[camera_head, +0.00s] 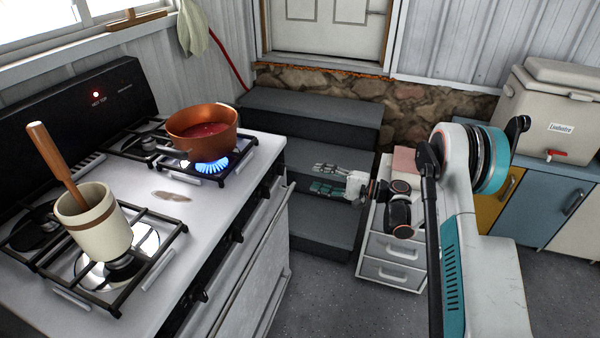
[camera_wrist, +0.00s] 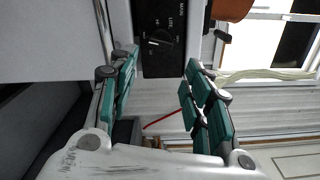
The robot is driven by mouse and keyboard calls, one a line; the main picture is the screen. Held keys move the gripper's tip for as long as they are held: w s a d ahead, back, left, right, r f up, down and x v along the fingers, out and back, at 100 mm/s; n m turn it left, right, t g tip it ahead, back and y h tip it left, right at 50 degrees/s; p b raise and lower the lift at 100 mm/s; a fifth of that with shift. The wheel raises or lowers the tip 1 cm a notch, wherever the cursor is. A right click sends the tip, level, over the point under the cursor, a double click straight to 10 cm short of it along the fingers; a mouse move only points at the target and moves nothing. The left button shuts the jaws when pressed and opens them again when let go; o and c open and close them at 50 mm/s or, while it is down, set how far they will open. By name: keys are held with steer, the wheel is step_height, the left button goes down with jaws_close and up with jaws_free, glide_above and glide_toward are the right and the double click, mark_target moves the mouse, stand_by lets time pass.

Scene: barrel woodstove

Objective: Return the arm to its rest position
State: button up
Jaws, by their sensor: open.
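My gripper (camera_head: 328,180) is to the right of the stove in the head view, in front of the grey steps, with its fingers pointing left toward the stove. My arm extends from the right side of that view. In the wrist view my gripper (camera_wrist: 158,90) shows two teal-padded fingers spread apart with nothing between them. Beyond them the wrist view shows a black control panel with a knob (camera_wrist: 160,42).
The stove (camera_head: 220,200) holds a copper pot (camera_head: 203,125) over a lit blue flame and a cream crock (camera_head: 95,220) with a wooden handle. Grey steps (camera_head: 310,105) rise behind my gripper. A white drawer unit (camera_head: 390,272) stands close by; a cooler (camera_head: 550,105) sits on cabinets at right.

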steer(key=s+r+n+h, duration=0.1)
steer(key=s+r+h, duration=0.4)
steer(key=r, duration=0.4)
steer(key=s+r+n+h, duration=0.1)
steer(key=s+r+h, duration=0.2)
steer(key=s+r, duration=0.55)
steer(key=s+d+n+h, duration=0.2)
steer(key=s+d+h, duration=0.2)
steer(key=s, duration=0.9)
steer(key=s+d+r+n+t+h, duration=0.1)
steer(key=s+d+n+h, duration=0.2)
steer(key=s, duration=1)
steer(key=d+h, duration=0.2)
steer(key=d, duration=0.3)
steer(key=shift+s+r, duration=0.25)
steer(key=shift+s, duration=0.05)
